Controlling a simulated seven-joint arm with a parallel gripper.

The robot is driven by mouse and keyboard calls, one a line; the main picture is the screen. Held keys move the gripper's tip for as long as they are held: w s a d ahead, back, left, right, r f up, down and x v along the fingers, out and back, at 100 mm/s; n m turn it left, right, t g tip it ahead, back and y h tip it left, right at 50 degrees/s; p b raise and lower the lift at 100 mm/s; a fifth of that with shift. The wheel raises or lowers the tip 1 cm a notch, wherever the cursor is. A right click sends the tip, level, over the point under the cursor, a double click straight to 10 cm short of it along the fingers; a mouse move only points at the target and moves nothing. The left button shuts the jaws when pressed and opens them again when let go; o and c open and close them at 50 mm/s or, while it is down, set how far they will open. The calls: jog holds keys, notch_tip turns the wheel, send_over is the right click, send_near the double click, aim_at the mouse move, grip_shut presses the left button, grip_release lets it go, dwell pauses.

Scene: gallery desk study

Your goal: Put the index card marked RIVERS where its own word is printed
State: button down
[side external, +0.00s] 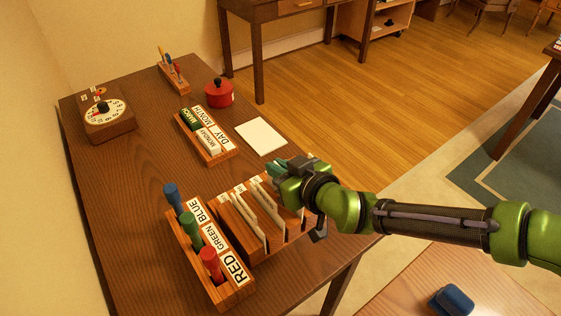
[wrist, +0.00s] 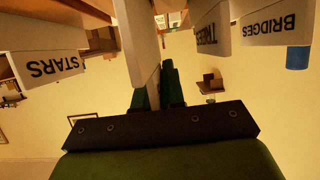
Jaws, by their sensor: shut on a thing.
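My gripper (side external: 281,168) is over the far end of a wooden card rack (side external: 233,232) in the side view. In the wrist view its green fingers (wrist: 157,88) are shut on a pale card (wrist: 138,35) seen nearly edge-on. The word on this card is hidden, so I cannot tell whether it is RIVERS. White labelled pieces around it read STARS (wrist: 54,67), BRIDGES (wrist: 275,28) and what looks like TREES (wrist: 208,38). In the side view, several pale upright cards or dividers (side external: 246,218) stand in the rack; their labels are too small to read.
A block marked RED, GREEN, BLUE (side external: 232,290) with coloured pegs stands close beside the rack. Behind are a DAY and MONTH block (side external: 215,158), a white pad (side external: 260,136), a red pot (side external: 219,94), a dial box (side external: 108,126) and a pen holder (side external: 174,79). The desk's left middle is clear.

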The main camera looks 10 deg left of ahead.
jog(key=shift+f, duration=1.4)
jog(key=shift+f, duration=0.15)
jog(key=c, duration=1.2)
grip_release()
jog(key=shift+c, duration=0.2)
